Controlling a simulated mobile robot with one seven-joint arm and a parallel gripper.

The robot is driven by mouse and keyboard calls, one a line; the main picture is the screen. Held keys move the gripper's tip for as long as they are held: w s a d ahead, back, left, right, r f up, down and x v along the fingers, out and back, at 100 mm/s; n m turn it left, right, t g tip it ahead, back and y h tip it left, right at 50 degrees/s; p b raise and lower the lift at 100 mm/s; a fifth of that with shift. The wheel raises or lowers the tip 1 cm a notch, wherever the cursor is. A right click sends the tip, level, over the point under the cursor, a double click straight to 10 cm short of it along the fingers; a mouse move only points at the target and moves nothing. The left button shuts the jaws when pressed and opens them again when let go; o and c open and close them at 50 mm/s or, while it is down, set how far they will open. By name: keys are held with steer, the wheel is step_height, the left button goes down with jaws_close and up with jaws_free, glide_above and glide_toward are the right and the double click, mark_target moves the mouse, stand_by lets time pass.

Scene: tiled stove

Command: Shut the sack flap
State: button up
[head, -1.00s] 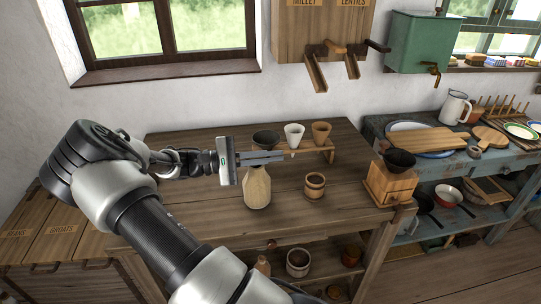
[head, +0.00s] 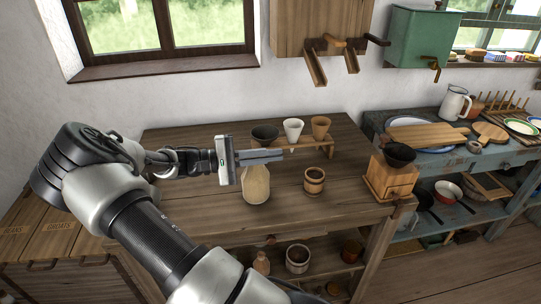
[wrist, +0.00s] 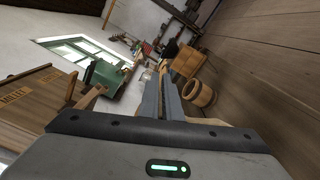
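The sack (head: 256,186) is a small tan upright bag on the wooden table, with its top partly hidden behind my gripper. My gripper (head: 272,155) lies level across the sack's top, its fingers pointing right. In the wrist view the two grey fingers (wrist: 161,98) lie close together with nothing visible held between them. A tan edge of the sack (wrist: 207,121) shows just beyond the gripper's body there. I cannot make out the flap, or whether the fingers touch it.
A wooden rack behind the sack holds a dark cup (head: 264,134), a white cup (head: 293,129) and a tan cup (head: 320,126). A small wooden tub (head: 314,181) stands right of the sack, with a grinder (head: 391,180) farther right. The front left tabletop is clear.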

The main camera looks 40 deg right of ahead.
steer(key=o, duration=0.4)
steer(key=v, duration=1.7)
steer(key=shift+a, duration=0.25)
